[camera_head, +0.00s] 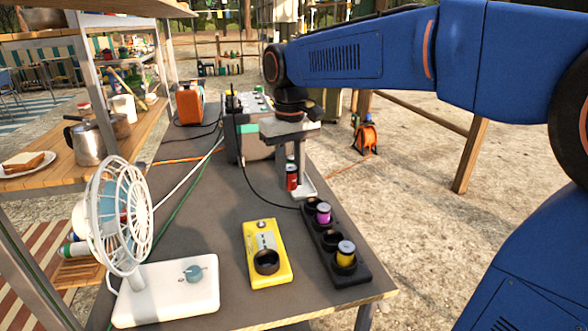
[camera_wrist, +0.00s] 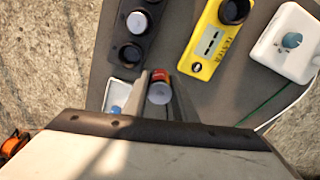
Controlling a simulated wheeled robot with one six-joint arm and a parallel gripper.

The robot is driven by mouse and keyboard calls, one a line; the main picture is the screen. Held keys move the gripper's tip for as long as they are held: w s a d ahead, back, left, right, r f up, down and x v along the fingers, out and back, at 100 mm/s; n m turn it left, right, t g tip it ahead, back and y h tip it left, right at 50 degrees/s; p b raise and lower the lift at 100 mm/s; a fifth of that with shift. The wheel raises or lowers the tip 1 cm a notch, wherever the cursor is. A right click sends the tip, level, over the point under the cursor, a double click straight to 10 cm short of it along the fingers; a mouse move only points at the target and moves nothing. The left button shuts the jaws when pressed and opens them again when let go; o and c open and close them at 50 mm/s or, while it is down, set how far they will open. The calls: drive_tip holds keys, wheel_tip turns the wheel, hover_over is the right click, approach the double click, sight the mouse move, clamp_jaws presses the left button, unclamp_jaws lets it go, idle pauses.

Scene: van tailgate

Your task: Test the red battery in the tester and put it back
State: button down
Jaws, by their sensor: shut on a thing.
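My gripper (camera_head: 291,183) is shut on the red battery (camera_head: 292,171) and holds it upright beyond the far end of the rack. In the wrist view the red battery (camera_wrist: 160,88) sits between my two fingers, its grey top facing the camera. The yellow tester (camera_head: 255,238) lies on the table with a round black cup (camera_head: 266,262) that looks empty. The black rack (camera_head: 352,277) stands right of the tester. It holds a purple battery (camera_head: 323,212) and a yellow battery (camera_head: 345,254); its other two slots look empty.
A white fan (camera_head: 165,295) stands at the front left of the table. A white tray (camera_head: 308,188) lies by the rack's far end. A grey unit (camera_head: 245,140) with cables stands behind my gripper. The dark tabletop (camera_head: 205,215) is bare left of the tester.

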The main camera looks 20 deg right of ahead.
drive_tip(key=s+a, duration=0.4)
drive_tip(key=s, duration=0.3)
drive_tip(key=s+a, duration=0.4)
drive_tip(key=s, duration=0.4)
drive_tip(key=shift+s+a, duration=0.25)
drive_tip(key=shift+a, duration=0.15)
drive_tip(key=shift+f, duration=2.25)
drive_tip(key=shift+f, duration=0.85)
drive_tip(key=shift+f, duration=0.2)
